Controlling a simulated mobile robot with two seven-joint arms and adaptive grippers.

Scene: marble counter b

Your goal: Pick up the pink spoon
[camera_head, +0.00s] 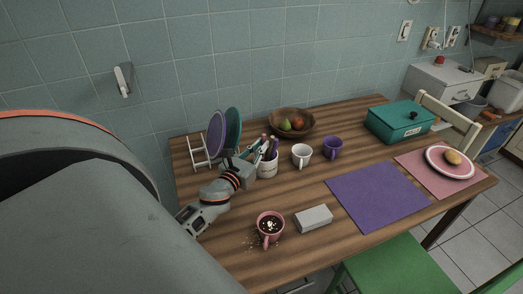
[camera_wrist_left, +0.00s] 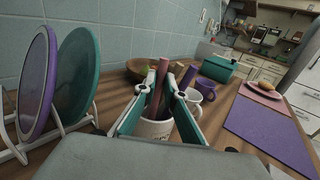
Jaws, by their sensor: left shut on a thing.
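The pink spoon (camera_wrist_left: 163,73) shows in the left wrist view as a pink handle standing upright between my left fingertips. My left gripper (camera_wrist_left: 164,88) is shut on it, just above the white utensil cup (camera_wrist_left: 155,131). The spoon's lower part is hidden by the fingers and the cup. In the head view the left gripper (camera_head: 255,157) reaches in from the left at the utensil cup (camera_head: 268,168), which holds several utensils. The spoon is hard to pick out among them there. My right gripper is in neither view.
A rack with a purple plate (camera_head: 216,135) and a teal plate (camera_head: 233,128) stands left of the cup. White (camera_head: 301,156) and purple (camera_head: 333,147) mugs stand to its right. A pink mug (camera_head: 270,228) and a grey block (camera_head: 313,218) are in front.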

